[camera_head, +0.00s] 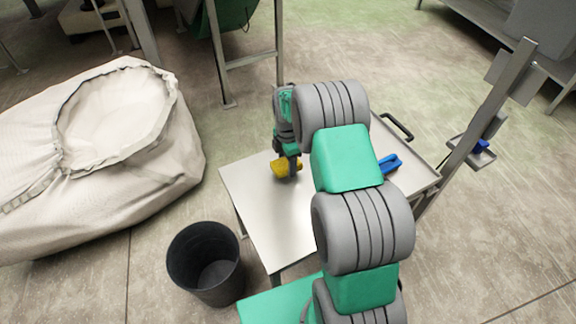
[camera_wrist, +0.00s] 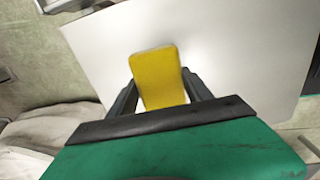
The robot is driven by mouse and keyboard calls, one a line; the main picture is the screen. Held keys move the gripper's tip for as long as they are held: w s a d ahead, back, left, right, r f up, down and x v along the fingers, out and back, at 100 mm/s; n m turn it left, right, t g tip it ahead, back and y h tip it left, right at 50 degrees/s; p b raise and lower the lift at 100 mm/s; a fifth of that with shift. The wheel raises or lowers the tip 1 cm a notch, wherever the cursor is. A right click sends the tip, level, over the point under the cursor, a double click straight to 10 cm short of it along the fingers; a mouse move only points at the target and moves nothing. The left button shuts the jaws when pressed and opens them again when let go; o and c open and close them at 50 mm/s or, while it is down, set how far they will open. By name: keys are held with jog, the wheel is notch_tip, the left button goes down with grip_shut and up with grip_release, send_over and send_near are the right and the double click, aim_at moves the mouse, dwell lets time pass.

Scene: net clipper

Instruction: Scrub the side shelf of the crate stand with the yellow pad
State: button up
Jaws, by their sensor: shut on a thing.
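The yellow pad (camera_head: 281,168) is in my gripper (camera_head: 293,166), over the left part of a pale metal shelf (camera_head: 262,205). In the wrist view the pad (camera_wrist: 158,78) sits between the two dark fingers of my gripper (camera_wrist: 160,95), which are shut on it. The shelf's pale surface (camera_wrist: 240,45) lies beneath it in that view. I cannot tell whether the pad touches the shelf. My arm hides the middle of the shelf in the head view.
A blue object (camera_head: 389,164) lies on the shelf's right part, near a dark handle (camera_head: 397,126). A black bin (camera_head: 205,262) stands at the shelf's front left. A large pale sack (camera_head: 95,165) lies left. A metal post (camera_head: 480,130) rises at the right.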

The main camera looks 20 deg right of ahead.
jog(key=shift+r+p, duration=1.45)
jog(key=shift+r, duration=1.05)
